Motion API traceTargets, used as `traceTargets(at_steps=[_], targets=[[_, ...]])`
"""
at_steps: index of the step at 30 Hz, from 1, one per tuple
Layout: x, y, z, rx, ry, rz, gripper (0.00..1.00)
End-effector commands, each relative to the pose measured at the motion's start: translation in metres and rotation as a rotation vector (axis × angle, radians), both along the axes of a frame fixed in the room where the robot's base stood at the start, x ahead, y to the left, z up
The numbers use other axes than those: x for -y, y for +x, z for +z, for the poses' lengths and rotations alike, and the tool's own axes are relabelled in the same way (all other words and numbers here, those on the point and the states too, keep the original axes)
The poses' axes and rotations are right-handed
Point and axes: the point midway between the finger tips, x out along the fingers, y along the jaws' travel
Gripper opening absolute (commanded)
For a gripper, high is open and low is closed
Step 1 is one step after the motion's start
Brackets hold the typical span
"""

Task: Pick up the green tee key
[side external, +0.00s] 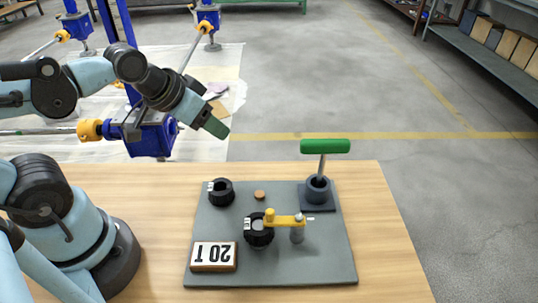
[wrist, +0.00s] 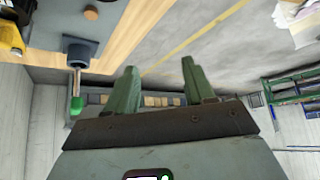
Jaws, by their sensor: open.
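The green tee key (side external: 325,146) stands upright at the back right of the grey board, its green crossbar on top of a thin metal shaft. The shaft's lower end sits in a dark round holder (side external: 317,190). In the wrist view the tee key (wrist: 77,105) is at the left, seen along its bar, with the holder (wrist: 80,50) above it in the picture. My gripper (side external: 216,128) is up and to the left of the tee key, well apart from it. In the wrist view my gripper (wrist: 160,80) is open, with nothing between its green fingers.
A blue jack (side external: 150,138) stands behind the table. Air around the crossbar is clear.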

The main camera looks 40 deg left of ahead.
Motion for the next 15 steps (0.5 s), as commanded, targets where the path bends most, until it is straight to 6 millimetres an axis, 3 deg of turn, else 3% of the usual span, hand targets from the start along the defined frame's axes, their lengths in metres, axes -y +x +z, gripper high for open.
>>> traceTargets(at_steps=[4, 7, 15], targets=[[0.006, 0.004, 0.005, -0.007, 0.002, -0.033, 0.53], [0.022, 0.016, 0.016, -0.025, 0.008, -0.125, 0.53], [0.103, 0.058, 0.056, -0.082, 0.032, -0.534, 0.53]])
